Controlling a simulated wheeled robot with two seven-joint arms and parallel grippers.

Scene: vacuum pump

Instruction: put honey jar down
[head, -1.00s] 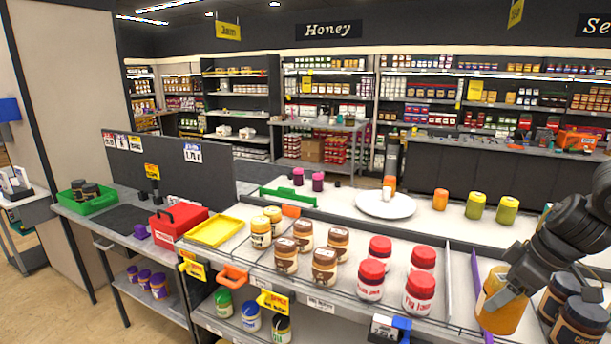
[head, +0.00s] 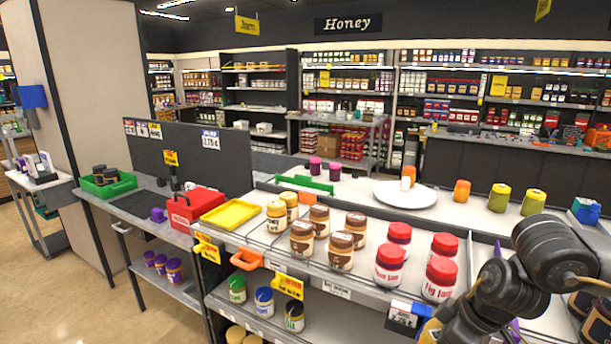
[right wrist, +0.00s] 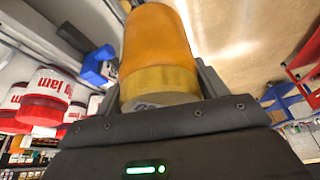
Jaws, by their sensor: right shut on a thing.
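The honey jar (right wrist: 157,45) is amber with a yellow band and fills the upper middle of the right wrist view. My right gripper (right wrist: 160,85) is shut on it, with a finger on each side. In the head view only a yellow bit of the jar (head: 428,332) shows at the bottom edge, in front of the counter. My right arm hides most of it there, along with the fingers. My left gripper is in neither view.
Red-lidded jam jars (head: 390,265) and brown-lidded jars (head: 341,250) stand on the counter. A yellow tray (head: 229,213), a red box (head: 195,207) and a green crate (head: 109,185) with dark jars are at left. A white plate (head: 404,194) lies behind. Bare floor (head: 75,280) shows at lower left.

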